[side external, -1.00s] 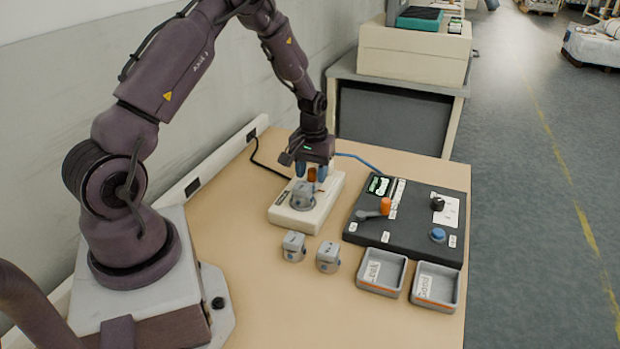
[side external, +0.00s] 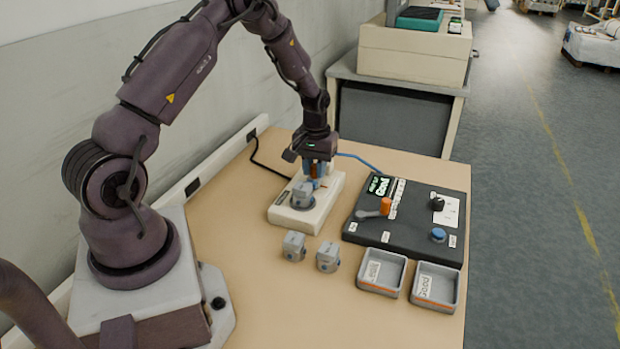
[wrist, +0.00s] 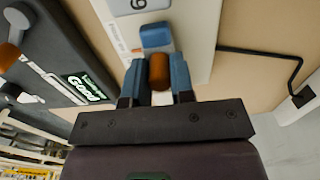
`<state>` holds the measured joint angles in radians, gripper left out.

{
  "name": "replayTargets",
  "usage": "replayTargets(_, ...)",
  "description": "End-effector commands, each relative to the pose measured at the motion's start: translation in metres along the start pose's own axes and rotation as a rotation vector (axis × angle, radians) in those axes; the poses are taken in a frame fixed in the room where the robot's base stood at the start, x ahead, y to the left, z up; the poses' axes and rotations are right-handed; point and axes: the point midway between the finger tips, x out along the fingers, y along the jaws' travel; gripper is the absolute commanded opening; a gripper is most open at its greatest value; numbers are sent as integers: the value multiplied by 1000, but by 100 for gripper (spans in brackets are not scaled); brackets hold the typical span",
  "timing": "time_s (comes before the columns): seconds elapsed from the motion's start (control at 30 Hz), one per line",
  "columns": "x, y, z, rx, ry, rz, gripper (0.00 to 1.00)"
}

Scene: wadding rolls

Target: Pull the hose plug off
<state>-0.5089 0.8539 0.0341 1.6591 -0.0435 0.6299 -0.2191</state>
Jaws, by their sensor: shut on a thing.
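My gripper (side external: 316,172) is shut on the orange-brown hose plug (wrist: 159,71), which sits between its two blue fingers in the wrist view. The grey test part (side external: 302,194) stands on the white fixture base (side external: 322,211), just left of and below my fingers in the side view. In the wrist view a blue block (wrist: 156,37) shows just beyond the plug, on the white base. A grey numbered part shows at the top edge. I cannot tell whether the plug still touches the part.
Two grey parts (side external: 293,246) (side external: 328,257) stand in front of the base. Two grey trays (side external: 364,287) (side external: 418,304) lie to their right. A dark control panel (side external: 397,243) has an orange-knobbed lever (side external: 386,205), a blue button (side external: 438,234) and a lit green display (side external: 379,185). A blue hose (side external: 357,160) runs behind.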

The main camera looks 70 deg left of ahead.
Motion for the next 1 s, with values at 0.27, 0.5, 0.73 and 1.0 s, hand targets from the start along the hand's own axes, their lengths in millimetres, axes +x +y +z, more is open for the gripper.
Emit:
replayTargets(0.27, 0, 0, -15, 0, 2, 1, 9)
replayTargets(0.5, 0, 0, -27, -1, 2, 1, 9)
replayTargets(0.73, -1, 0, -31, 0, 3, 1, 9)
replayTargets(1.0, -1, 0, -31, -1, 3, 2, 9)
